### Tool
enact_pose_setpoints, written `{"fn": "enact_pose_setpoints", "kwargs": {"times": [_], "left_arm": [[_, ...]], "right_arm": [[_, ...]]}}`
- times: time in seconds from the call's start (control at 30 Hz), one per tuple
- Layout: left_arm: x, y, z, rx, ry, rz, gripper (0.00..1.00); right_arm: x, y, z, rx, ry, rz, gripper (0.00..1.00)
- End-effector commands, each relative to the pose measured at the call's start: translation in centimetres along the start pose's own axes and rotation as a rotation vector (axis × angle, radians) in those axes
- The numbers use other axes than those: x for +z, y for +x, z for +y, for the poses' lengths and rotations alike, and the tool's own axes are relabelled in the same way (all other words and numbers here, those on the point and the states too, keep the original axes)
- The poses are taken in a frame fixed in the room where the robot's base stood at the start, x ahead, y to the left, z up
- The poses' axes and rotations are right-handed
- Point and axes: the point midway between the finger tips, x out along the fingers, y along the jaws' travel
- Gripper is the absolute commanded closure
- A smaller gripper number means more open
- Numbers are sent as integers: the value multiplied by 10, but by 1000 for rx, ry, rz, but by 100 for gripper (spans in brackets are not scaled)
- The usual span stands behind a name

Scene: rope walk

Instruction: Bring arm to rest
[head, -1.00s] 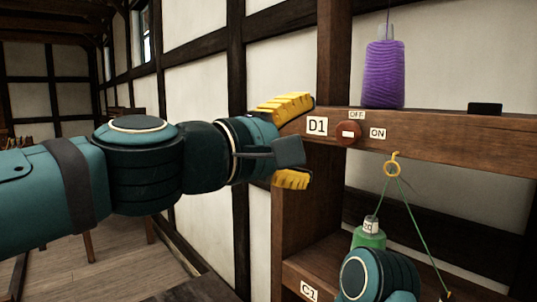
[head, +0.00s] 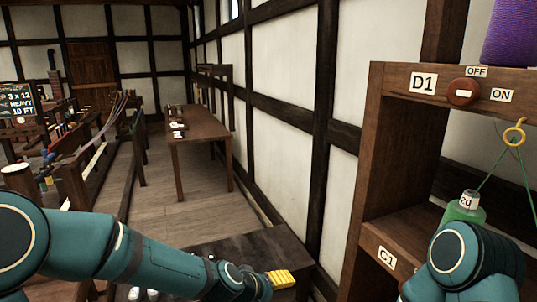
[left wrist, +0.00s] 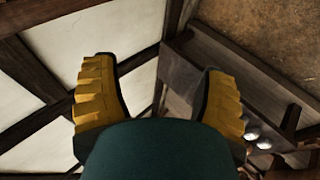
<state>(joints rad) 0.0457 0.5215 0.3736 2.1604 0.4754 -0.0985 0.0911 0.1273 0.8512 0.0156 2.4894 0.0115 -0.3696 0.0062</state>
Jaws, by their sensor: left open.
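My left arm comes in from the left, low in the head view. Its gripper (head: 278,280) is near the bottom centre, in front of a dark wooden surface, with a yellow finger showing. In the left wrist view the two yellow fingers (left wrist: 160,95) stand wide apart with nothing between them. My right arm shows only as a teal link at the lower right of the head view; its gripper is out of the picture.
A wooden shelf unit (head: 395,150) stands at the right, with a red-brown knob (head: 462,92) between OFF and ON labels. A purple spool (head: 510,35) sits on top.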

Motion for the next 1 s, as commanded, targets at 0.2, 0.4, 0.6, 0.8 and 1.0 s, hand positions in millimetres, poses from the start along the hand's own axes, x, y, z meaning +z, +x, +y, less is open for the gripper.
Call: {"fn": "enact_pose_setpoints", "kwargs": {"times": [0.2, 0.4, 0.6, 0.8, 1.0], "left_arm": [[51, 30, -144, -207, 102, -95, 27], [109, 25, -240, -320, 191, -209, 27], [140, 15, -278, -356, 233, -274, 27], [142, 14, -281, -359, 239, -280, 27], [142, 14, -281, -358, 238, -279, 54]], "right_arm": [[0, 1, 0, 0, 0, -1, 53], [0, 1, 0, 0, 0, -1, 53], [1, 1, 0, 0, 0, -1, 53], [1, 1, 0, 0, 0, -1, 53], [1, 1, 0, 0, 0, -1, 53]]}}
